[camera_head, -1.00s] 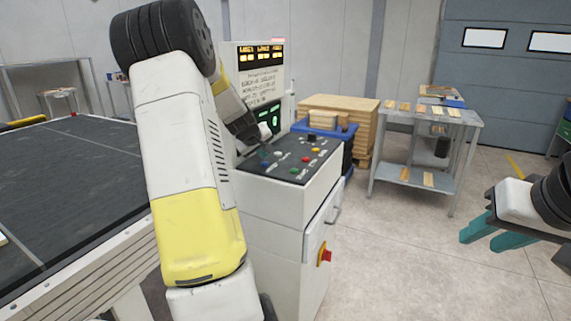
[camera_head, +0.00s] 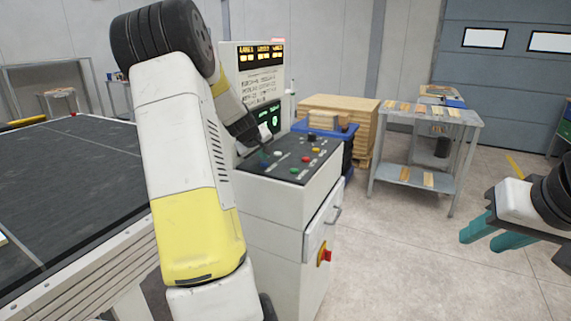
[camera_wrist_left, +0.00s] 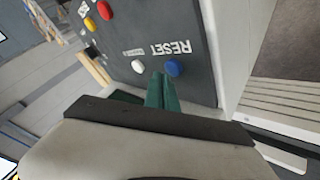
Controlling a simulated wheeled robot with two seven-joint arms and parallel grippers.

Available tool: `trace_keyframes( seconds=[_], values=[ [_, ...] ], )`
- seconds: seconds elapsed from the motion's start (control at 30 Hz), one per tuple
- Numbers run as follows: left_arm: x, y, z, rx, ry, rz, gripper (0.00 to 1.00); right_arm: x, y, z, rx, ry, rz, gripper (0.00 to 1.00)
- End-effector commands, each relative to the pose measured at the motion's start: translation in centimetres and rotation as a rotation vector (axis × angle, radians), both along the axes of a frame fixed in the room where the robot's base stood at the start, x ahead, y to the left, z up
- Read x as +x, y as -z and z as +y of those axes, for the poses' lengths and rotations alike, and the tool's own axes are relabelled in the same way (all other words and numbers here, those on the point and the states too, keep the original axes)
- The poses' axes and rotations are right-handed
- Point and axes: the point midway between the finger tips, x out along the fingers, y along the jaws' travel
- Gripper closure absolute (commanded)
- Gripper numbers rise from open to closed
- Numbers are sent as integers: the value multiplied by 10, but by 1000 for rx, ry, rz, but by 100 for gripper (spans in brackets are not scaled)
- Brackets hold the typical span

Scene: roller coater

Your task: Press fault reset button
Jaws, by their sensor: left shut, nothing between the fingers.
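In the left wrist view, a blue button (camera_wrist_left: 173,68) sits beside the word RESET on the dark control panel (camera_wrist_left: 203,85). A white button (camera_wrist_left: 138,66) with a small label is to its left. My left gripper (camera_wrist_left: 160,82) is shut and empty, its teal fingertips just beside the blue button; I cannot tell whether they touch the panel. In the head view the same panel (camera_head: 290,172) tops a white cabinet, and my left gripper (camera_head: 263,157) is over its left part, partly hidden by my arm. My right gripper (camera_head: 481,241) is open and empty, off to the right.
More coloured buttons, including a red one (camera_wrist_left: 104,10) and a yellow one (camera_wrist_left: 90,24), are farther along the panel. A display screen (camera_head: 266,117) stands behind it. A red-and-yellow switch (camera_head: 325,255) is on the cabinet.

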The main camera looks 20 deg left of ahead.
Motion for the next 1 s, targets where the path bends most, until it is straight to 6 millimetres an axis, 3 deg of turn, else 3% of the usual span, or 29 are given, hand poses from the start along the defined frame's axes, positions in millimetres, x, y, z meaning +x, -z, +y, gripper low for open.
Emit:
trace_keyframes(
  seconds=[1.0],
  values=[
    [0,10,0,-1,-1,0,100,0,0,0,0,0,0,64]
  ],
)
